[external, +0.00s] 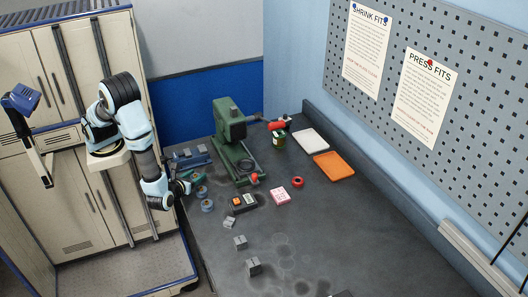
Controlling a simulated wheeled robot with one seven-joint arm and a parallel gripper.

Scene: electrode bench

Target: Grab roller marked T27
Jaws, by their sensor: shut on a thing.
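My gripper (182,188) is low over the left edge of the dark bench, at the end of the blue and white arm. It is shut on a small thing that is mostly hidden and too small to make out. Beside it on the bench are small round blue-grey pieces (207,206), perhaps rollers or tape rolls. Another such piece (201,191) sits just right of the gripper. No marking T27 can be read in this view.
A green press (232,130) stands behind the gripper, right of a blue vise-like tool (190,158). A black box with an orange button (242,203), a pink card (280,196), a red ring (297,182), grey blocks (254,266), white tray (310,141) and orange tray (334,165) lie rightward.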

